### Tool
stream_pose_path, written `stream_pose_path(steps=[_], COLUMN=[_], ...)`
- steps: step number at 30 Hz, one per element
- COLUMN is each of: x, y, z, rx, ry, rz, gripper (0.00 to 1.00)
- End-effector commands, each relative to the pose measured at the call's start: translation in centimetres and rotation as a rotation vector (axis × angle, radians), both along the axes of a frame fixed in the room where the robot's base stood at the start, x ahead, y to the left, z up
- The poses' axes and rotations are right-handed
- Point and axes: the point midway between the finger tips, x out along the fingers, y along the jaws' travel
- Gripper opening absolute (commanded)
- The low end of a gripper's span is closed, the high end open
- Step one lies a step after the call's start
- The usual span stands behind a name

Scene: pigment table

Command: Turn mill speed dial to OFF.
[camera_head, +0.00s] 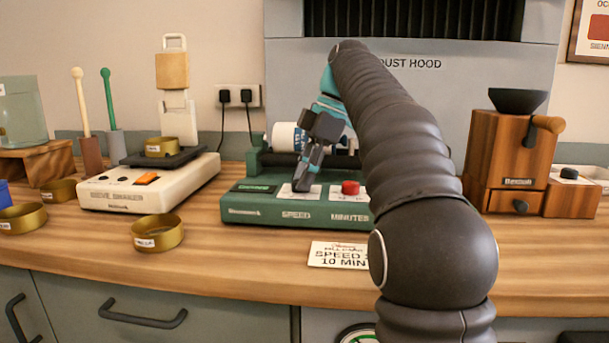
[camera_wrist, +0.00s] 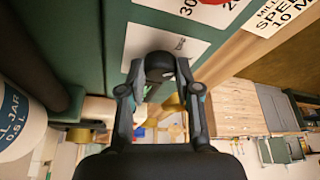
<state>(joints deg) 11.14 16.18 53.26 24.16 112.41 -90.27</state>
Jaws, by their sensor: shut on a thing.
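The green mill (camera_head: 240,213) stands on the wooden counter, with a SPEED label and a MINUTES label on its front. In the wrist view the black speed dial (camera_wrist: 160,62) sits on a white plate (camera_wrist: 143,42). My gripper (camera_head: 303,184) reaches down onto the SPEED plate and hides the dial in the head view. In the wrist view my gripper (camera_wrist: 160,73) has one finger on each side of the dial and is shut on it. I cannot tell which mark the dial points to. A red knob (camera_head: 350,187) sits right of it.
A white jar (camera_head: 284,136) lies on the mill's rollers, close behind my gripper. A card (camera_head: 338,255) lies in front of the mill. The sieve shaker (camera_head: 120,200) and brass pans (camera_head: 158,234) are left. A wooden grinder (camera_head: 505,165) stands right.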

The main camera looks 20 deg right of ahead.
Motion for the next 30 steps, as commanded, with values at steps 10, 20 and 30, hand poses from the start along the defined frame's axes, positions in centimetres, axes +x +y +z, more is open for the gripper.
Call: stream_pose_path(steps=[10, 20, 30], x=[0.02, 0.02, 0.02], y=[0.0, 0.0, 0.0], z=[-0.19, -0.17, -0.06], rx=[-0.001, -0.001, -0.001], ry=[0.005, 0.004, 0.002], rz=[0.025, 0.023, 0.022], gripper=[0.0, 0.58, 0.58])
